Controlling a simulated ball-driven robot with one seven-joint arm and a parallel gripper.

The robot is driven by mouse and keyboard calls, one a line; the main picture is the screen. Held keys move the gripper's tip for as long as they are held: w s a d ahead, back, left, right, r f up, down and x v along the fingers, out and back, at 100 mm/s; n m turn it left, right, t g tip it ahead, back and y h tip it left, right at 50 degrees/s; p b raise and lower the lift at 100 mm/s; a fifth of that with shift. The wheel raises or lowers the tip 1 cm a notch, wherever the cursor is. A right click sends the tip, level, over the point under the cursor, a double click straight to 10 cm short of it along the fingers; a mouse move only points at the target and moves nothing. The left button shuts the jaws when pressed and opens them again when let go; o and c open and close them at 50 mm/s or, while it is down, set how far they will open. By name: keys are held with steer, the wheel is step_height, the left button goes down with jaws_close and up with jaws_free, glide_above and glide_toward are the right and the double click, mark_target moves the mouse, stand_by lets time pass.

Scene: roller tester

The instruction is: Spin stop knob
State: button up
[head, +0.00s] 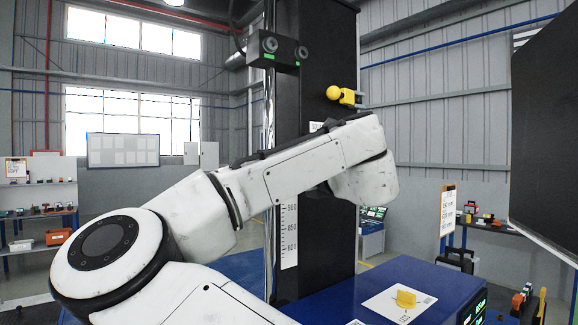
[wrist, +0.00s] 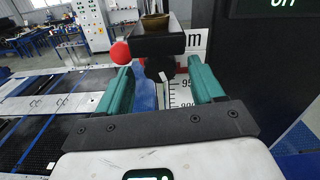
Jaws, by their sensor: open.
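My gripper (wrist: 164,84) shows in the wrist view with two teal fingers spread apart and nothing held between them. Beyond the fingertips, a dark round knob (wrist: 160,68) sits under a black block (wrist: 165,42). I cannot tell for sure that this is the stop knob. A red ball (wrist: 120,53) is at the left of the block. My gripper is hidden there behind my arm.
A white scale (wrist: 187,94) runs behind the fingers, close to the right one. The black column (head: 318,60) rises behind my arm. The blue cabinet (head: 450,285) stands at lower right, and a dark screen (head: 545,120) is at the right edge.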

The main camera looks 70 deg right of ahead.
steer(key=shift+w+d, duration=0.25)
steer(key=shift+w, duration=0.1)
steer(key=c, duration=1.1)
steer(key=shift+o, duration=0.2)
steer(key=shift+n+b, duration=0.6)
steer(key=shift+n, duration=0.3)
steer(key=o, duration=1.1)
steer(key=shift+c, duration=0.2)
steer(key=b+v, duration=0.3)
steer(key=v, duration=0.7)
steer(key=shift+s+a, duration=0.2)
steer(key=shift+s, duration=0.15)
